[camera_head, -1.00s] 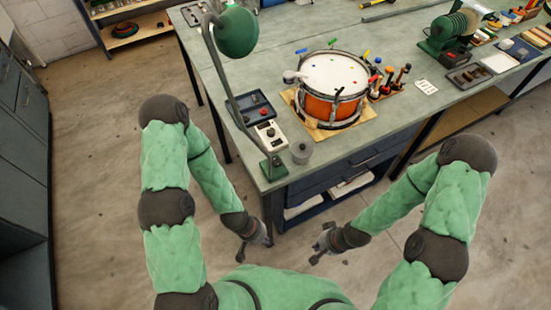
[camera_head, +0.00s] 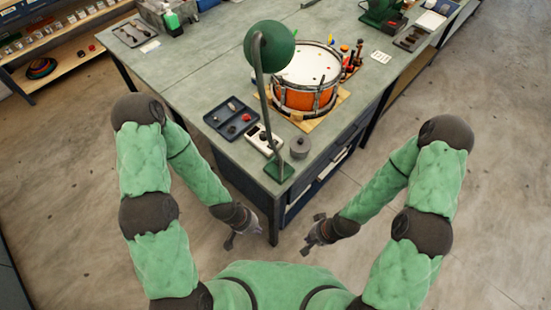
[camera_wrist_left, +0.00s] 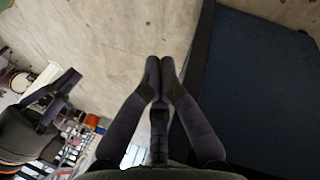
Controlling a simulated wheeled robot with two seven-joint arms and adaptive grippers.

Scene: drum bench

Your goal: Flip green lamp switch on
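The green lamp (camera_head: 272,45) stands at the near corner of the bench, with a round green head, a thin arm and a square green base (camera_head: 279,170). The lamp switch is too small to make out. My left gripper (camera_head: 231,243) hangs in front of the bench, below and to the left of the lamp base. In the left wrist view its fingertips (camera_wrist_left: 159,62) meet with nothing between them. My right gripper (camera_head: 309,240) is in front of the bench, right of the corner, apart from the lamp. Its finger opening is unclear.
A dark tray (camera_head: 232,117), a white box (camera_head: 262,138) and a grey canister (camera_head: 300,147) lie close to the lamp. An orange drum (camera_head: 306,93) sits behind it. The bench's near corner and edge (camera_head: 225,151) stand between my arms. The left bench top is mostly clear.

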